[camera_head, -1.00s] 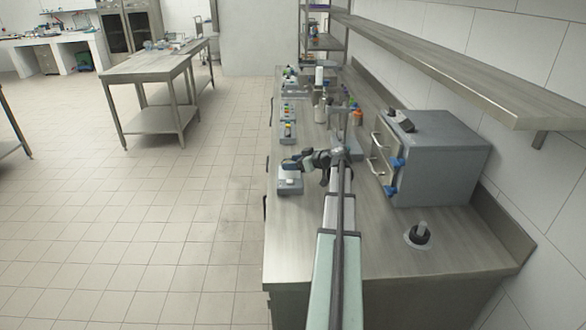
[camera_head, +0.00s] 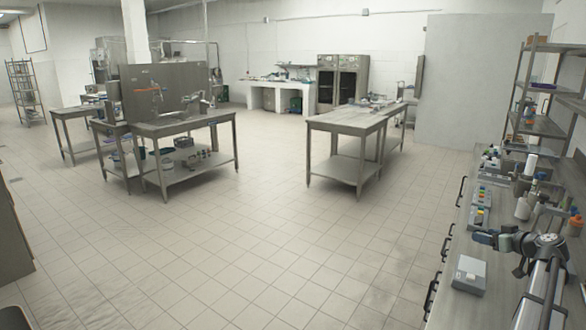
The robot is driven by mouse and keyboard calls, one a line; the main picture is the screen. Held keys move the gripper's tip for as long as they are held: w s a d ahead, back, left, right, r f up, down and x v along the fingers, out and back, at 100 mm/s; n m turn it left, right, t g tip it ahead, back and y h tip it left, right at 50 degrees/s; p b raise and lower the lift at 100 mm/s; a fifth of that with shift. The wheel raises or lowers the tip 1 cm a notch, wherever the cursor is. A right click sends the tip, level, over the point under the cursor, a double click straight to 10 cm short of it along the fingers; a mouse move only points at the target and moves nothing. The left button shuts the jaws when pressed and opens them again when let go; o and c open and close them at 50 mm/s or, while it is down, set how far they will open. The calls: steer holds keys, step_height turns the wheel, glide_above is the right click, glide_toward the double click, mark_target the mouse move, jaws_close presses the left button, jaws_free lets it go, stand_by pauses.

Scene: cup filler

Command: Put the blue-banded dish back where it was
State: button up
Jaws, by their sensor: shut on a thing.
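My gripper (camera_head: 482,238) is at the end of my arm, over the left part of the steel bench at the right of the picture. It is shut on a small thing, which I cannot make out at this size. Just below it stands a low, pale grey box-shaped device (camera_head: 470,273) near the bench's front edge. I cannot make out a blue band or a dish anywhere in this view.
Several bottles and a rack with coloured tops (camera_head: 481,205) stand further back on the bench. A shelf unit (camera_head: 545,125) is behind them. Steel tables (camera_head: 345,125) stand across the room. The tiled floor (camera_head: 270,240) between is clear.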

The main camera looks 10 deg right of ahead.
steer(key=s+d+f+m+g+h, duration=0.3)
steer(key=s+d+m+h, duration=0.35)
steer(key=m+h, duration=0.3)
steer(key=w+a+r+n+t+y, duration=0.15)
steer(key=w+a, duration=0.35)
steer(key=a, duration=0.5)
steer(key=w+a+r+n, duration=0.1)
steer(key=w+a+r, duration=0.2)
steer(key=w+a, duration=0.45)
steer(key=w+a+r+n+y, duration=0.15)
steer(key=w+a, duration=0.25)
steer(key=a, duration=0.7)
steer(key=w+a+r+n+t+y, duration=0.1)
steer(key=w+a+n+y, duration=0.1)
steer(key=a, duration=1.6)
steer(key=w+a+r+n+y, duration=0.2)
steer(key=w+a, duration=0.3)
steer(key=a, duration=1.3)
steer(key=shift+a+r+n+t+y, duration=0.2)
steer(key=shift+n+t+y, duration=0.15)
steer(key=shift+y, duration=0.4)
steer(key=shift+d, duration=0.1)
